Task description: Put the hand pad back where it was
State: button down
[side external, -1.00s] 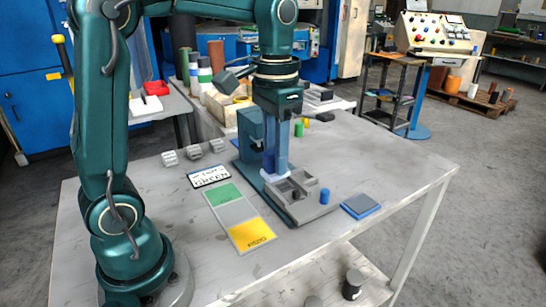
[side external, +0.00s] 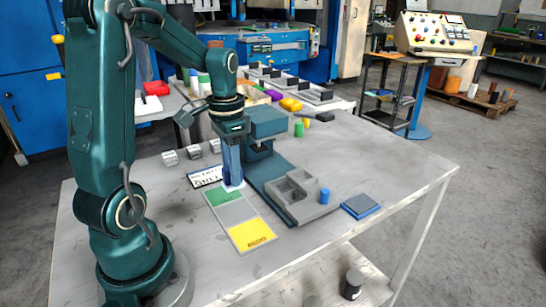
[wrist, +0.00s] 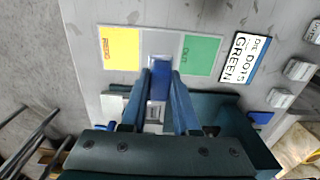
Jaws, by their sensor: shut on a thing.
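My gripper (side external: 232,178) is shut on a narrow blue piece with a pale lower end (side external: 233,187). In the wrist view the blue piece (wrist: 159,84) shows between my fingertips (wrist: 160,75). It is over or near the card (side external: 238,212), by its green and grey fields; I cannot tell whether it touches. The fingers hide part of the piece. I cannot tell for sure whether it is the hand pad. A flat dark pad with a blue edge (side external: 361,206) lies alone on the right of the table.
The teal press (side external: 265,125) stands right of my gripper, with a grey compartment tray (side external: 300,203) and a blue peg (side external: 325,196) at its front. A sign reading "DIE DOTS GREEN" (wrist: 245,58) lies beside the card. Small grey blocks (side external: 192,152) stand behind. The table's right part is mostly clear.

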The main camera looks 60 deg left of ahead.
jog(key=shift+f, duration=3.6)
jog(key=shift+f, duration=0.1)
jog(key=c, duration=0.7)
grip_release()
jog(key=shift+o, duration=0.2)
